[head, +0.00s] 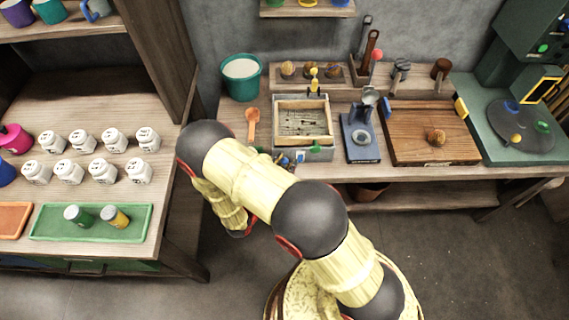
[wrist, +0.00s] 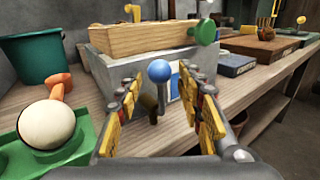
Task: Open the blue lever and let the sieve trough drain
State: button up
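The sieve trough (head: 318,155) is a grey box on the bench with a wooden-framed sieve (head: 331,121) set in its top. In the wrist view the grey trough (wrist: 105,72) is straight ahead, under the wooden frame (wrist: 135,38). The blue lever (wrist: 159,71) shows as a round blue knob at the trough's front, with a dark stem below. My gripper (wrist: 164,88) is open, its yellow-padded fingers to either side of the knob in the picture. The knob looks a little beyond the tips; contact cannot be told. In the head view my arm partly hides this place.
A green knob (wrist: 204,32) sticks out from the sieve frame. A pale ball (wrist: 46,125) in a green holder is close at left.

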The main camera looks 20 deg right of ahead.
jog(key=shift+c, duration=0.4)
grip_shut()
dwell(0.5)
